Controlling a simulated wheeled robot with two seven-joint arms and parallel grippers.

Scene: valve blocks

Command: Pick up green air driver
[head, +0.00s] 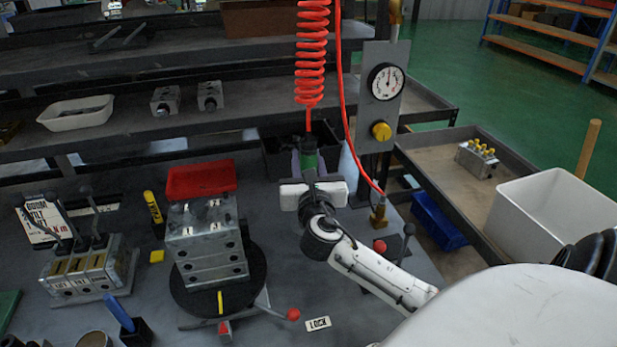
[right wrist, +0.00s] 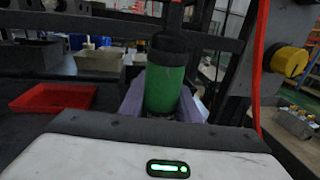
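The green air driver (head: 308,158) hangs upright from a red coiled hose (head: 311,60), over the back of the table. In the right wrist view its green body (right wrist: 165,80) stands straight ahead of the hand, with a dark top. My right gripper (head: 309,166) reaches it from the front, one pale purple finger on each side of the green body. The fingers also show in the right wrist view (right wrist: 165,105). They lie close against its sides, but I cannot tell whether they press on it. My left gripper is not in view.
A valve block (head: 207,243) sits on a round turntable, with a red tray (head: 201,180) behind it. A gauge panel (head: 384,100) with a yellow knob stands right of the driver. A white bin (head: 550,215) is at the right, and a lever valve block (head: 88,272) at the left.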

